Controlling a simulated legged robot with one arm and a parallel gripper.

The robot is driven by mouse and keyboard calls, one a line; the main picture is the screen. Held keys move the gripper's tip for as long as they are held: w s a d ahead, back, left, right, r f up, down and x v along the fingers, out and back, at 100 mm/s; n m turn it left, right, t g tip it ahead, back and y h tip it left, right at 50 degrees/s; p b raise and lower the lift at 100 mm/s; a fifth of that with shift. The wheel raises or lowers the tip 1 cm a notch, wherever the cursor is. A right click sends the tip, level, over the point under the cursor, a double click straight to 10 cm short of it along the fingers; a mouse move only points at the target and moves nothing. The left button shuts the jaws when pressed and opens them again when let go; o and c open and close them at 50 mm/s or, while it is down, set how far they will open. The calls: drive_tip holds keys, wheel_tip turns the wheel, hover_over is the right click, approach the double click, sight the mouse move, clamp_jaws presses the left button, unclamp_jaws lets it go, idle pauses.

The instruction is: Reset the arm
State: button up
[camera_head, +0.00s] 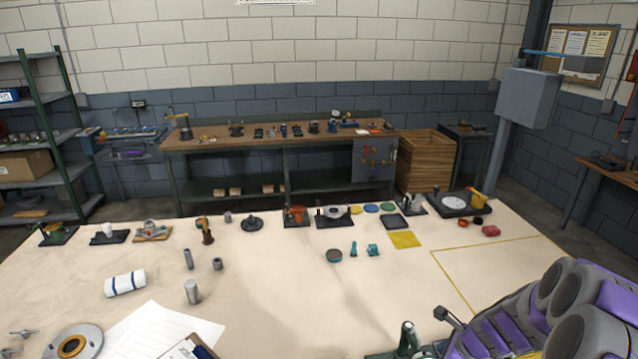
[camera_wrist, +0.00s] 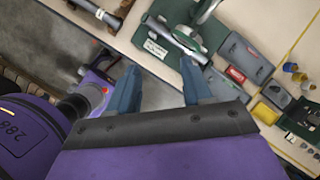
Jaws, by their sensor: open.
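My gripper (camera_wrist: 160,66) shows in the wrist view with its two blue-grey fingers apart and nothing between them. A green fixture with a grey cylindrical part (camera_wrist: 180,38) lies just beyond the fingertips, apart from them as far as I can tell. In the head view my purple and grey arm is folded at the lower right, over the near right corner of the table (camera_head: 270,300). The gripper's fingers cannot be made out there.
The table carries a white roll with blue bands (camera_head: 125,284), a grey cylinder (camera_head: 192,292), paper sheets (camera_head: 150,333), a yellow square (camera_head: 405,239) and several small fixtures along its far edge. A green fixture (camera_head: 408,340) stands close left of my arm. The table's middle is mostly clear.

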drive_tip(key=s+a+r+n+g+b, duration=0.25)
drive_tip(key=s+a+n, duration=0.25)
drive_tip(key=a+n, duration=0.3)
drive_tip(key=s+a+r+n+g+b, duration=0.15)
drive_tip(key=s+a+r+n, duration=0.35)
drive_tip(key=a, duration=0.5)
drive_tip(key=s+a+n+g+h+b, duration=0.1)
drive_tip(key=s+n+b, duration=0.5)
drive_tip(key=s+n, duration=0.7)
drive_tip(key=s+a+h, duration=0.1)
drive_tip(key=s, duration=0.6)
drive_tip(key=shift+f+g+h, duration=0.25)
drive_tip(key=shift+g+h, duration=0.05)
drive_tip(key=shift+g, duration=0.1)
